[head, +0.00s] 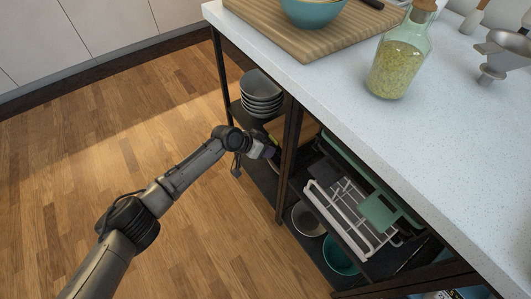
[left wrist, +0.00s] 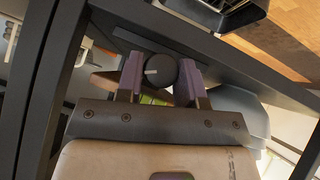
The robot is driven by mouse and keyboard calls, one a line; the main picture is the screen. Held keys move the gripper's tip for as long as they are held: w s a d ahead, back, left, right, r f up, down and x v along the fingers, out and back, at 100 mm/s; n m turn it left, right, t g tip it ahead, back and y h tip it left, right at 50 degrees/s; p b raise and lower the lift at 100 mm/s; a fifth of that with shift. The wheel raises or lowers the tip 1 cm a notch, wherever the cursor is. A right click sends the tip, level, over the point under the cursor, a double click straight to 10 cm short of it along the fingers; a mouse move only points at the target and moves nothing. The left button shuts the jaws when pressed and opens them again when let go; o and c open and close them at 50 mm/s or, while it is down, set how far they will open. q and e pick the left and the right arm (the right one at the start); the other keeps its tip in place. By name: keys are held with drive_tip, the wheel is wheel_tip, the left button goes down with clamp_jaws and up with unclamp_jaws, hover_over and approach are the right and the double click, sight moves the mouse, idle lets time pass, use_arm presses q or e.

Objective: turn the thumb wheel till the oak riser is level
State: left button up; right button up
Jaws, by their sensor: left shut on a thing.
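The thumb wheel (left wrist: 160,70) is a dark round knob with a pale mark on its face, seen in the left wrist view. My left gripper (left wrist: 161,77) has one purple finger on each side of it and is shut on it. In the head view the left gripper (head: 270,151) reaches into the open shelf under the counter, and the wheel is hidden there. The oak riser (head: 296,130) shows as a brown board behind the shelf post, partly hidden; I cannot tell its tilt. A small yellow-green piece (left wrist: 155,97) shows behind the fingers. My right gripper is not in view.
A stack of grey bowls (head: 262,92) stands on the shelf close to the left gripper. A dark upright post (head: 288,160) is just right of it. A white rack (head: 350,212) and a teal pot (head: 340,257) are farther right. The wooden floor at left is clear.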

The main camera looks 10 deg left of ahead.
use_arm(q)
drive_tip(key=shift+f, duration=0.1)
idle(0.3)
drive_tip(key=o, duration=0.6)
drive_tip(key=shift+o, duration=0.2)
drive_tip(key=p+v, duration=0.8)
drive_tip(key=v, duration=0.6)
drive_tip(key=shift+w, duration=0.2)
